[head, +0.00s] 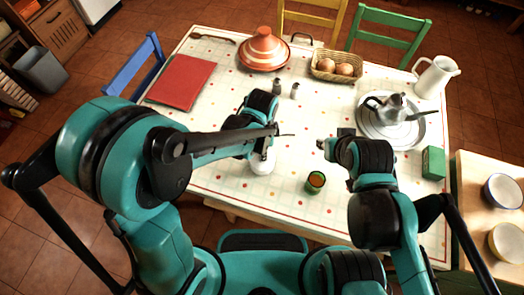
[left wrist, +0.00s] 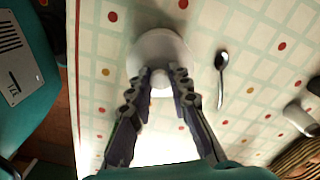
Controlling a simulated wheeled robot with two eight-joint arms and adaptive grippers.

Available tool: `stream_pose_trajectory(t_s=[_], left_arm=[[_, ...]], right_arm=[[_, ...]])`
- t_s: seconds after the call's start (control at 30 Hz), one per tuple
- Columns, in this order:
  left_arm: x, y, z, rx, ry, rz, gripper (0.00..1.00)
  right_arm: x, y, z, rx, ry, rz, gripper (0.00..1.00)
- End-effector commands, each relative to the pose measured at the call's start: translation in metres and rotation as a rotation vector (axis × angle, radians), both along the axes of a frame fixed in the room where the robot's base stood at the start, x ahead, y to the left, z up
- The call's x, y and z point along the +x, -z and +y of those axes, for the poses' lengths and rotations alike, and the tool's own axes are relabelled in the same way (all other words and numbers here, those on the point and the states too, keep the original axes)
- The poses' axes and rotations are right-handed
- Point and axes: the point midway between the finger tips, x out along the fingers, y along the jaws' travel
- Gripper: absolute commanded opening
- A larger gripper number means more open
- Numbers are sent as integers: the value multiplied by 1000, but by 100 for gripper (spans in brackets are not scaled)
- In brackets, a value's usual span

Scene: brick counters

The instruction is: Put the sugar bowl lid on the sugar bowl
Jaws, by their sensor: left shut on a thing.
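A white, round sugar bowl (head: 262,165) stands on the dotted tablecloth below my left gripper (head: 264,148), partly covered by it. In the left wrist view a white round form (left wrist: 160,45) lies under the fingers, with a small white knob, which looks like that of the sugar bowl lid (left wrist: 160,78), between the fingertips. My left gripper (left wrist: 161,76) is shut on that lid. I cannot tell whether the lid touches the bowl's rim. My right gripper (head: 324,146) is over the table, apart from the bowl; its fingers are too small to read.
A spoon (left wrist: 220,70) lies close beside the bowl. A green cup (head: 315,182) stands near the front edge. Two shakers (head: 277,87) and a basket (head: 337,66) are behind; a metal pot (head: 393,106) on a tray stands right.

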Motion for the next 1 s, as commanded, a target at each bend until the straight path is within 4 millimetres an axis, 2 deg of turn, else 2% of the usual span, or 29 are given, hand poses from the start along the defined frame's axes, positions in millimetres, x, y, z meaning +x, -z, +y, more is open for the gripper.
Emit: stream_pose_trajectory(t_s=[1.0], left_arm=[[0,6,0,0,0,0,0]], right_arm=[[0,7,0,0,0,0,29]])
